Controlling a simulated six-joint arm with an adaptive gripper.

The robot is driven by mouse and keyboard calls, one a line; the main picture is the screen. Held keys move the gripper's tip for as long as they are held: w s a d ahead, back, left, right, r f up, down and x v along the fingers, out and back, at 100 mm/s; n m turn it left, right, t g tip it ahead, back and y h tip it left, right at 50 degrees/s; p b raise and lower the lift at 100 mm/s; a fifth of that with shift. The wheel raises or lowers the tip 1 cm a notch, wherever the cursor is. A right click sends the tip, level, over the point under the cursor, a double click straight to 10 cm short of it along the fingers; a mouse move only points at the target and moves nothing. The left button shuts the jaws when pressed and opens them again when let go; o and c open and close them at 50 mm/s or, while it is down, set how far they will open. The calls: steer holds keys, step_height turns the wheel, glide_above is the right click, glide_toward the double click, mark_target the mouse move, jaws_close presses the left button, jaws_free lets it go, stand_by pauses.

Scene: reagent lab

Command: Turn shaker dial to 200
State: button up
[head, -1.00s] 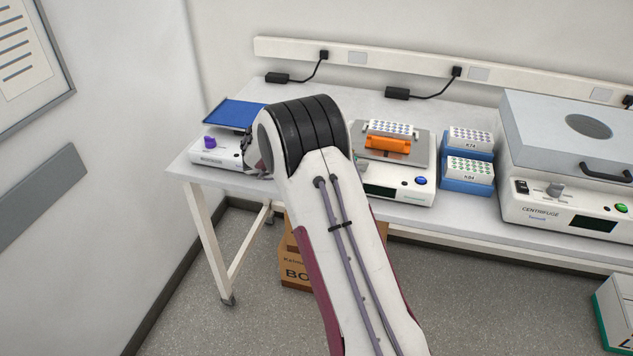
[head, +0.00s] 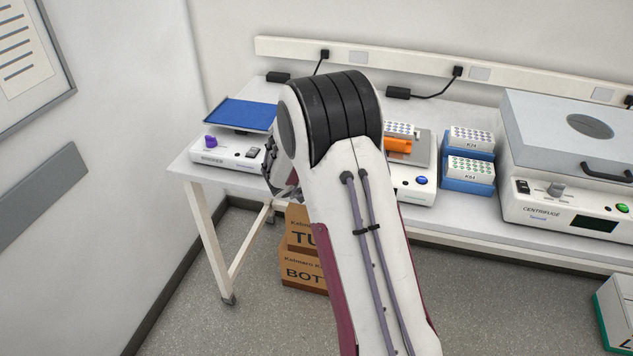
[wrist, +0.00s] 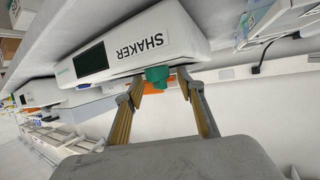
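The shaker (head: 424,192) stands mid-table, its left part and dial hidden behind my arm in the head view. In the wrist view the shaker (wrist: 160,20) appears tilted, with its SHAKER label and a dark display (wrist: 91,60) on which I see no number. Its green dial (wrist: 157,74) sticks out beside the label; I cannot read its setting. My gripper (wrist: 161,80) is open, and the dial appears between its two fingertips with a gap on each side. I cannot tell whether the tips reach around it or stop short. The head view mostly hides my gripper.
An orange rack (head: 397,146) sits on the shaker. Left is a device with a blue plate (head: 240,113) and purple knob (head: 210,141). Right are blue tube racks (head: 466,185) and a centrifuge (head: 570,205). Cardboard boxes (head: 304,273) stand under the table.

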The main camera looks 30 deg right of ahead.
steer(key=shift+n+t+y, duration=0.7)
steer(key=shift+n+t, duration=0.5)
steer(key=shift+s+a+r, duration=0.15)
steer(key=shift+a, duration=0.1)
steer(key=v, duration=0.7)
steer(key=shift+s+d+r+m+g+h, duration=0.55)
steer(key=shift+d+r+m+g+h, duration=0.85)
steer(key=shift+r+m+h, duration=0.95)
steer(key=w+a+f+g+h, duration=0.1)
steer(key=w+a+f, duration=0.1)
steer(key=a+f, duration=0.6)
steer(key=shift+w+a+f+h, duration=0.3)
steer(key=shift+a+f+h, duration=0.05)
steer(key=shift+f, duration=0.2)
